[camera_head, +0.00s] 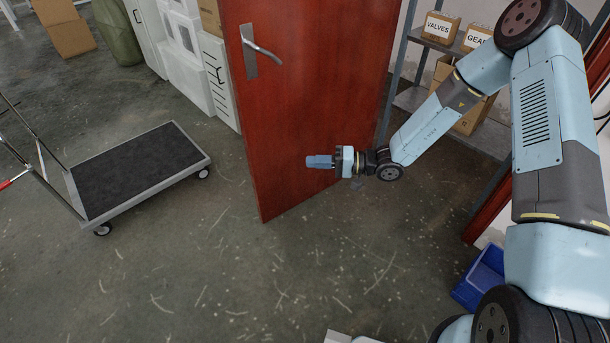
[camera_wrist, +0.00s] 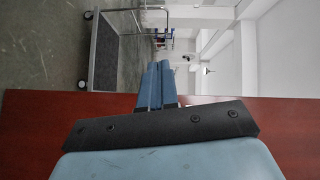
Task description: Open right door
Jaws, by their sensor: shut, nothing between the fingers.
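The red-brown door (camera_head: 307,85) stands ajar in the middle of the head view, its free edge at the left. Its metal lever handle (camera_head: 262,49) is near the top of that edge. My gripper (camera_head: 310,161) is shut and empty, in front of the lower part of the door and well below the handle. Its fingers point left. I cannot tell whether it touches the door. In the wrist view the shut fingers (camera_wrist: 157,84) reach past the edge of the door (camera_wrist: 285,125), with the room beyond.
A flat platform cart (camera_head: 140,165) stands on the floor at the left. Shelving with labelled boxes (camera_head: 440,27) is behind the door at the right. A blue bin (camera_head: 479,278) lies at the lower right. White cabinets and boxes (camera_head: 190,65) stand at the back. The floor between cart and door is clear.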

